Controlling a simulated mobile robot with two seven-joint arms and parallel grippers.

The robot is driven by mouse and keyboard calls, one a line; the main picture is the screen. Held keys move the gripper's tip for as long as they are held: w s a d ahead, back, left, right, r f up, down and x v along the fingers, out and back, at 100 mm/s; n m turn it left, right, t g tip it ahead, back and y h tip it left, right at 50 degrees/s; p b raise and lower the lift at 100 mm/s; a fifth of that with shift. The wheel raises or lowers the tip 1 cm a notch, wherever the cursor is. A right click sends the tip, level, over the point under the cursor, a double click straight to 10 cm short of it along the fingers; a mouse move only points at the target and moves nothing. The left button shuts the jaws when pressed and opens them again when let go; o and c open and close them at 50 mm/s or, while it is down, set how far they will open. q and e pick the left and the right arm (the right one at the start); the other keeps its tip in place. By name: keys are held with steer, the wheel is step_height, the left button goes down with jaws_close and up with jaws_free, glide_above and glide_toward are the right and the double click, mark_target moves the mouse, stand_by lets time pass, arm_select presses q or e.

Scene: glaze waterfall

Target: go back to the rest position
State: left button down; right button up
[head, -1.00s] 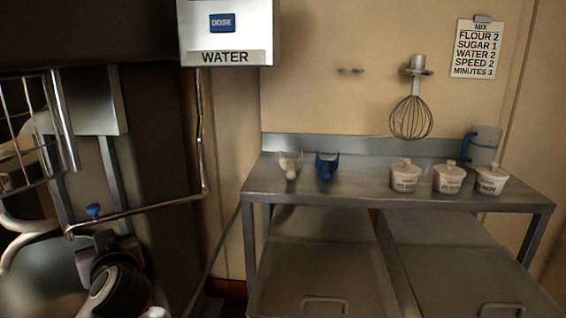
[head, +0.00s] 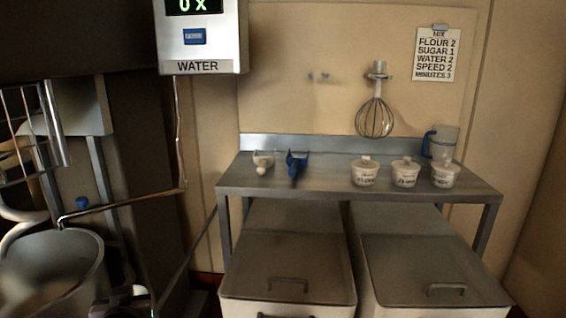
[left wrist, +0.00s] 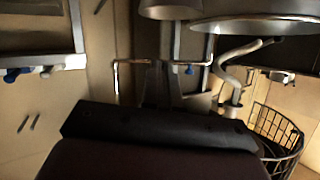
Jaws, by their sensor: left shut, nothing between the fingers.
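My left gripper (left wrist: 160,128) shows as a dark, blunt shape across the lower middle of the left wrist view. It is shut and empty, and nothing is in contact with it there. In the head view only a small piece of what looks like my left arm shows at the bottom edge, left of centre, below the mixer bowl's right side. My right gripper is in neither view.
A steel table (head: 330,180) holds two scoops, three lidded tubs and a jug. Two bins (head: 288,265) stand beneath. A whisk (head: 375,118) hangs above.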

arm_select(q)
steer(key=s+d+f+m+g+h+p, duration=0.1)
steer(key=s+d+f+m+h+p, duration=0.15)
steer(key=s+f, duration=0.3)
steer(key=s+d+f+m+h+p, duration=0.1)
steer(key=s+d+f+m+h, duration=0.1)
steer(key=s+d+f+h, duration=0.3)
steer(key=s+d+f+p, duration=0.1)
steer(key=s+f, duration=0.1)
steer(key=s, duration=0.4)
steer(key=s+d+f+m+h+p, duration=0.1)
steer(key=s+f, duration=0.2)
steer(key=s, duration=0.3)
steer(key=shift+s+d+g, duration=0.35)
steer(key=shift+s+g, duration=0.05)
